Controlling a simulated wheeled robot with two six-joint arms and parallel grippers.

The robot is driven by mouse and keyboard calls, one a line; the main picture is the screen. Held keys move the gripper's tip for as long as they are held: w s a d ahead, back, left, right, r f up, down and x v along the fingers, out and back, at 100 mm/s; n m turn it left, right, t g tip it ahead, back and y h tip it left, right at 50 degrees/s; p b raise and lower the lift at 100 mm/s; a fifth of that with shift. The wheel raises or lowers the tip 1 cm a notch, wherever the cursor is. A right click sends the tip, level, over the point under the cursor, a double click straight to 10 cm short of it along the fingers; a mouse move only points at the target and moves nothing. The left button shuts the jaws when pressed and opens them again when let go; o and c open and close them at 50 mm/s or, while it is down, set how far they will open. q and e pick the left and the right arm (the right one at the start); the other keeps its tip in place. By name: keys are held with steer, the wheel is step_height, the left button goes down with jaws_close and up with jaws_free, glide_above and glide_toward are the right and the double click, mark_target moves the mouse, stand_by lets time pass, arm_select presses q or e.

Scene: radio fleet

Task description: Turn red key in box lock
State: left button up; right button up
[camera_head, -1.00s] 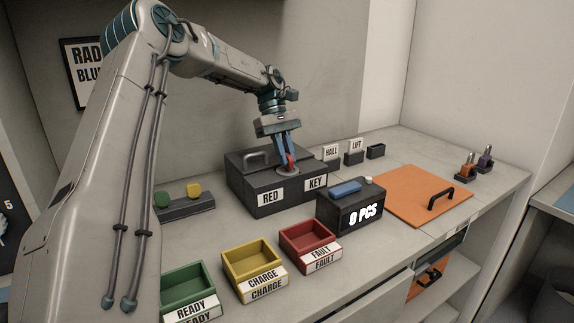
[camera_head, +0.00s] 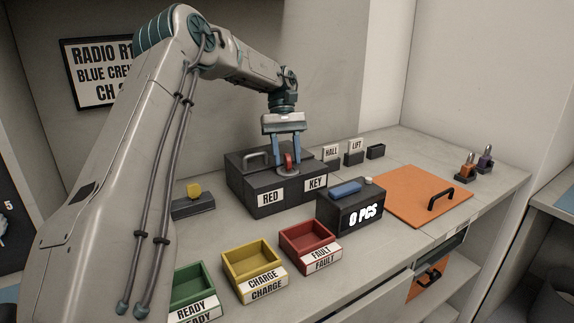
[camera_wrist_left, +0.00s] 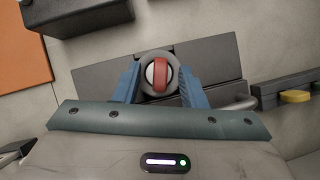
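The dark box (camera_head: 240,183) labelled RED KEY stands on the counter with a grey handle on its lid. The red key (camera_head: 288,161) stands upright in the round lock (camera_head: 289,171) on top of the box. My left gripper (camera_head: 289,160) points down over the lock, its blue fingers apart on either side of the key. In the left wrist view the key (camera_wrist_left: 159,75) sits between the open fingers, with gaps on both sides. My right gripper is in neither view.
Green, yellow (camera_head: 252,262) and red (camera_head: 310,239) trays line the counter front. A 0 PCS counter box (camera_head: 350,213) stands right of the lock box, near an orange panel (camera_head: 415,193). A yellow knob (camera_head: 194,190) sits on a block at left.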

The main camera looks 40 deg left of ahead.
arm_select(q)
steer(key=shift+w+a+r, duration=0.15)
steer(key=shift+a+r, duration=0.05)
steer(key=shift+r, duration=0.3)
steer(key=v, duration=0.4)
steer(key=shift+w+a+r, duration=0.1)
steer(key=shift+r, duration=0.05)
steer(key=p+v, duration=0.4)
steer(key=v, duration=0.1)
steer(key=shift+r+p, duration=0.15)
steer(key=shift+p, duration=0.2)
